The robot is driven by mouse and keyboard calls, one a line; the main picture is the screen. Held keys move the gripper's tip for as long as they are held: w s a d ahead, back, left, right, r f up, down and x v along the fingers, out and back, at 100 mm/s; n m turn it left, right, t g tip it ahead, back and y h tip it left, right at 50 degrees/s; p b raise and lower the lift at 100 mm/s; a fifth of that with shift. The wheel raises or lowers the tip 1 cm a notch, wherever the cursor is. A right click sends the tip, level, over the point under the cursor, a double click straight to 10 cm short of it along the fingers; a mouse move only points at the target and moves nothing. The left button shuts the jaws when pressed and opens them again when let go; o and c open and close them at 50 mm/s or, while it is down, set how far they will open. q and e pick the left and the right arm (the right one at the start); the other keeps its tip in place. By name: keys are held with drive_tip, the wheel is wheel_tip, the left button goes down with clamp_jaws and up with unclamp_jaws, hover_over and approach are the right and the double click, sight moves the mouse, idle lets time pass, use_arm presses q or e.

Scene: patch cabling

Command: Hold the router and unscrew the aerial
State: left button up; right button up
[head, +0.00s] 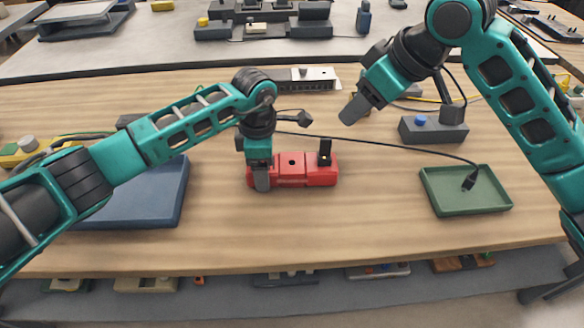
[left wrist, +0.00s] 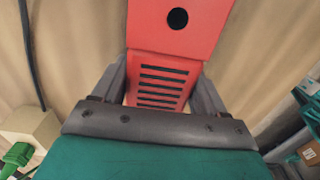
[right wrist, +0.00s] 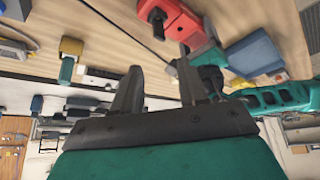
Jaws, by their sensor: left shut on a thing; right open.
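The red router (head: 288,178) lies on the wooden table, with a dark hole in its top. The black aerial (head: 325,150) stands upright at the router's right end. My left gripper (head: 261,178) is shut on the router's left end; in the left wrist view the router's slotted part (left wrist: 162,82) sits between the fingers. My right gripper (head: 353,110) is open and empty, above and to the right of the aerial, apart from it. In the right wrist view the router (right wrist: 182,28) and aerial (right wrist: 157,22) lie beyond the fingertips.
A green tray (head: 440,197) stands at right, with a black cable end in it. A grey box with a blue knob (head: 433,132) is behind it. A black cable crosses behind the router. A blue slab (head: 150,205) lies at left. The table's front is clear.

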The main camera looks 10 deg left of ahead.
drive_tip(key=shift+c, duration=0.3)
drive_tip(key=n+g+h, duration=0.3)
drive_tip(key=n+h, duration=0.2)
drive_tip(key=n, duration=0.3)
approach(326, 139)
wheel_tip(326, 139, down, 10)
drive_tip(key=shift+w+d+f, duration=0.15)
drive_tip(key=shift+f, duration=0.05)
drive_tip(key=shift+c, duration=0.4)
clamp_jaws()
drive_tip(key=c, duration=0.5)
unclamp_jaws()
clamp_jaws()
drive_tip(key=shift+n, duration=0.4)
